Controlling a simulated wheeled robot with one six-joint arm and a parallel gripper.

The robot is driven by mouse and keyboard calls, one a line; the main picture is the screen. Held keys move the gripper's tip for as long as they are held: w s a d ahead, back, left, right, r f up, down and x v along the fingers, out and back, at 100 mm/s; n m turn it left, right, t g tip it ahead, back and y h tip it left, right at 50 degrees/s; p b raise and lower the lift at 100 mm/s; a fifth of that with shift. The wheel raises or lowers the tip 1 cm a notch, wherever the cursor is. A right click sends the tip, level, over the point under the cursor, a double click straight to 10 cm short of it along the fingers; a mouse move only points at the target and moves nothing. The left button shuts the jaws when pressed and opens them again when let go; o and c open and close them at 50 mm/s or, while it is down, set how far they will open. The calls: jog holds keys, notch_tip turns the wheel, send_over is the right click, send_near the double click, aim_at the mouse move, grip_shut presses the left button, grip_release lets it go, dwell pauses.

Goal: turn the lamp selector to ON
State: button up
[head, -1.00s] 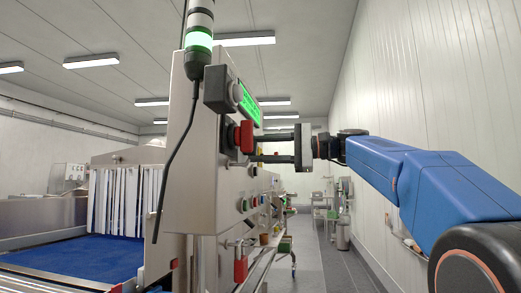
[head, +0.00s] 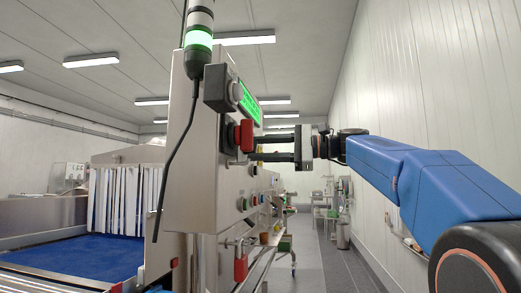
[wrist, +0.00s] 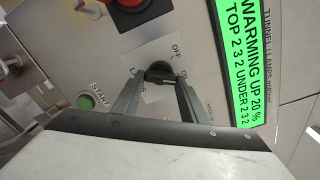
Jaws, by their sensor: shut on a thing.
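The lamp selector (wrist: 160,72) is a small black knob on a pale label plate, with OFF and a partly covered ON printed beside it. It shows in the wrist view, and in the head view it is hidden by the panel's edge and other controls. My gripper (wrist: 160,82) has its two dark fingers on either side of the knob and is shut on it. In the head view my gripper (head: 258,156) reaches level from the right to the panel face. The exact direction of the knob's pointer is unclear.
A green START button (wrist: 87,101) is at the left. The green display (wrist: 238,60) reads WARMING UP 20 %. An aisle (head: 322,250) lies open to the right of the machine.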

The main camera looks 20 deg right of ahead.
jog(key=o, duration=1)
jog(key=shift+o, duration=0.2)
jog(key=v, duration=1.7)
jog(key=shift+d, duration=0.2)
jog(key=shift+s, duration=0.1)
